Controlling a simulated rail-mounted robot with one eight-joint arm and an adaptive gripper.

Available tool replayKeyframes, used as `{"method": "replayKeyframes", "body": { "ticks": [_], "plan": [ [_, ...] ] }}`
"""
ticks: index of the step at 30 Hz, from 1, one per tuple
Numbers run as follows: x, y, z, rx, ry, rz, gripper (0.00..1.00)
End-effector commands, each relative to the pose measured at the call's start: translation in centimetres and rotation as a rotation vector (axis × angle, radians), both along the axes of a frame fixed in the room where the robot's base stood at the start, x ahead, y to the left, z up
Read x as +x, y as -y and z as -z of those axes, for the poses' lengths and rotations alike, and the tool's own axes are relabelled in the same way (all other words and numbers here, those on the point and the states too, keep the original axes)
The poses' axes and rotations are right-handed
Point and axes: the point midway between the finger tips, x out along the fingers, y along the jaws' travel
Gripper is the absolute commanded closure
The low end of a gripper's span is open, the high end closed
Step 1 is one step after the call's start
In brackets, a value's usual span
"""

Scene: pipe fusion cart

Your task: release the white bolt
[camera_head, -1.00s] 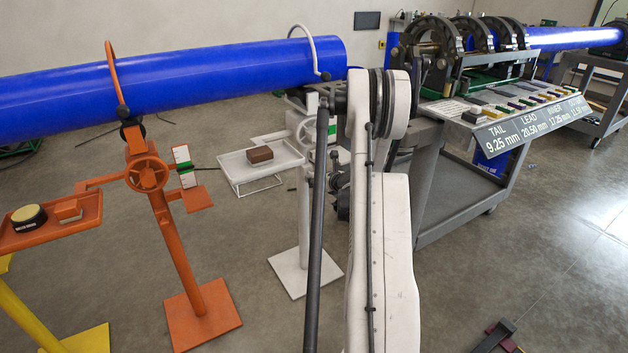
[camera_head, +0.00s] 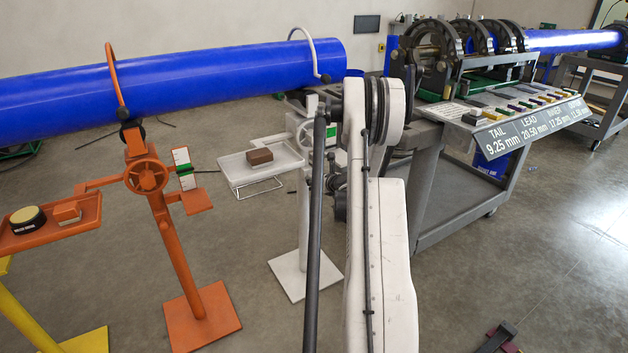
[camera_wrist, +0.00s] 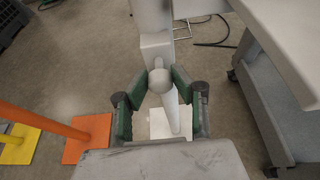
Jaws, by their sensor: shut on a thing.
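The white bolt (camera_wrist: 159,76) shows in the wrist view as a round white end on the white stand. My gripper (camera_wrist: 160,84) has its two green-padded fingers closed in on either side of it, and their tips touch it. In the head view, the white pipe stand (camera_head: 304,220) supports the end of the blue pipe (camera_head: 200,75). My white arm covers the bolt and my gripper there. How far the bolt is turned cannot be told.
A white tray (camera_head: 238,172) with a brown block (camera_head: 259,156) is left of the white stand. An orange stand (camera_head: 178,250) is farther left. The grey cart (camera_head: 425,205) with a fusion machine stands close on the right. Open floor lies between the stands.

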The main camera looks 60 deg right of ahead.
Motion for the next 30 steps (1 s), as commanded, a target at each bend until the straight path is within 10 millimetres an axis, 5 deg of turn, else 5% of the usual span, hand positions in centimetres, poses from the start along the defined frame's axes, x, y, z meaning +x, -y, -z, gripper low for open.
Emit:
{"method": "replayKeyframes", "body": {
  "ticks": [18,19,22,30],
  "plan": [
    [-2.8,-1.3,0.1,0.0,-0.002,0.0,1.0],
    [-2.8,-1.3,0.1,0.0,-0.002,-0.001,0.74],
    [-2.7,-1.2,0.1,0.0,-0.002,0.0,0.61],
    [-2.7,-1.2,0.0,0.0,-0.001,0.0,0.57]
  ]
}}
